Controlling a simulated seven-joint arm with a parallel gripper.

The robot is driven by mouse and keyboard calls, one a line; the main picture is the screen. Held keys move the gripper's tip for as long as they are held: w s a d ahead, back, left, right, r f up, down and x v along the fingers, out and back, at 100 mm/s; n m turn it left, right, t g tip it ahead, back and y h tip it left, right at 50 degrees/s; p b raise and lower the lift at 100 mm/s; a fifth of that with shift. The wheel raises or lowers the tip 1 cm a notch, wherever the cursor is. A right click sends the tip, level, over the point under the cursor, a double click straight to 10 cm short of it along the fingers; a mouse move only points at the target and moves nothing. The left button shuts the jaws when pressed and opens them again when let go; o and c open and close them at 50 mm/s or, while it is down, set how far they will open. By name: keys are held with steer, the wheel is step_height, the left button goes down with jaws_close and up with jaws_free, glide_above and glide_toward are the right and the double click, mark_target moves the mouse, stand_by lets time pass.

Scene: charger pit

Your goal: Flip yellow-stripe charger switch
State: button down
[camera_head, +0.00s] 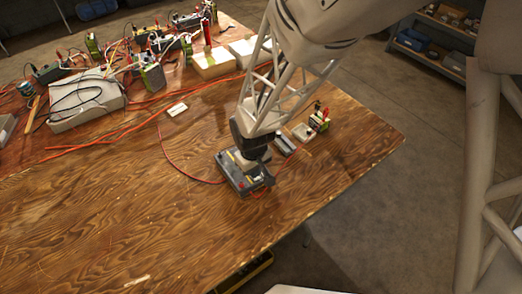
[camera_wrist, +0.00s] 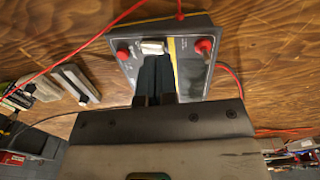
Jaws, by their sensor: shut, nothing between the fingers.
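The charger (camera_head: 230,176) is a dark grey box with a yellow stripe, lying on the wooden table near its right part. In the wrist view the charger (camera_wrist: 196,75) shows its top face with a red knob at each side, a yellow stripe (camera_wrist: 172,49) and a pale switch (camera_wrist: 152,47) between them. My gripper (camera_head: 266,180) is above the charger in the head view. In the wrist view my gripper (camera_wrist: 155,62) is shut and empty, its dark fingertips just at the near edge of the pale switch. I cannot tell whether they touch it.
The wooden table (camera_head: 110,210) is clear to the left and front of the charger. Red wires (camera_wrist: 75,55) run across it. Small grey blocks and a green-labelled battery (camera_head: 320,120) stand behind to the right. Several chargers and batteries crowd the far left.

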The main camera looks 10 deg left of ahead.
steer(key=shift+f, duration=1.05)
stand_by(0.9)
steer(key=shift+r, duration=3.5)
steer(key=shift+d+r, duration=0.2)
steer(key=shift+r, duration=0.05)
steer(key=s+d+r+m+t, duration=0.1)
steer(key=s+d+r+m, duration=0.2)
steer(key=d+r, duration=0.75)
steer(key=s+d+r+m+t, duration=0.1)
steer(key=s+d+r+m, duration=0.25)
steer(key=d+r, duration=0.65)
steer(key=s+d+r+m, duration=0.2)
steer(key=s+d+r, duration=0.1)
steer(key=s+d, duration=0.3)
steer(key=shift+s+d+r+m+t, duration=0.3)
steer(key=shift+s+d+m, duration=0.1)
steer(key=shift+d, duration=0.4)
